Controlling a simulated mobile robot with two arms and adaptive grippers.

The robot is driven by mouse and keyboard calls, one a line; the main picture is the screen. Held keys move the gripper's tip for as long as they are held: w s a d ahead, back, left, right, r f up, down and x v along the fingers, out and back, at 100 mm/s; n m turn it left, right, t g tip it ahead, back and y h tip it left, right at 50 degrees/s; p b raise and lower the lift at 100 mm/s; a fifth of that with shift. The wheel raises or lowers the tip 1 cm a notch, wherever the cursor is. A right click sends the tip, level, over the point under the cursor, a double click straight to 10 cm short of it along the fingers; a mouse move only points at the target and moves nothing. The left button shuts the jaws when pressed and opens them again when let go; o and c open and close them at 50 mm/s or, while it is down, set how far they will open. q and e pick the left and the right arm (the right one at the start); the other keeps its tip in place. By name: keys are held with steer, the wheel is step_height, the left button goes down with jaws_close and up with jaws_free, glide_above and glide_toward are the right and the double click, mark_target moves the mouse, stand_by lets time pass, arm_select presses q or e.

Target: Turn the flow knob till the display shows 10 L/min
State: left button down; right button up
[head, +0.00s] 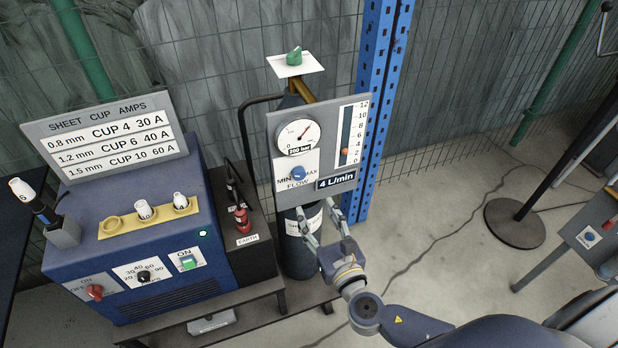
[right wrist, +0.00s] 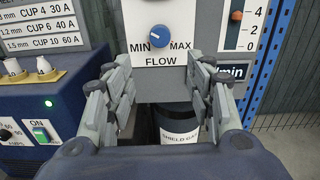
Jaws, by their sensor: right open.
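The blue flow knob (head: 298,173) sits on a grey panel (head: 285,125) between the words MIN and MAX. It also shows in the right wrist view (right wrist: 160,31), above and ahead of the fingers. The display (head: 336,180) reads 4 L/min. The orange marker (head: 345,152) on the vertical scale sits between 2 and 4. My right gripper (head: 322,212) is open and empty, below the panel. In the right wrist view its fingers (right wrist: 160,90) stand apart, below the knob and not touching it. My left gripper is not in view.
A dark gas cylinder (head: 298,257) stands below the panel. The blue machine (head: 130,230) stands left, with a yellow cup holder (head: 122,228) on top and a sign (head: 110,135) behind. A blue post (head: 385,50) rises behind the panel. A round-based stand (head: 515,223) is at right.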

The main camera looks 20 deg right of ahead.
steer(key=r, duration=0.2)
steer(key=p, duration=0.2)
glide_toward(300, 176)
steer(key=w, duration=0.3)
steer(key=shift+n, duration=0.3)
steer(key=w, duration=0.4)
steer(key=shift+w+a+p, duration=0.1)
steer(key=shift+w+p, duration=0.2)
steer(key=shift+w, duration=0.1)
steer(key=shift+w+f, duration=0.1)
steer(key=shift+w, duration=0.4)
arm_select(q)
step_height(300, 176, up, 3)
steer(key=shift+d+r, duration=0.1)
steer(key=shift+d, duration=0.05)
arm_select(e)
steer(key=c, duration=1.1)
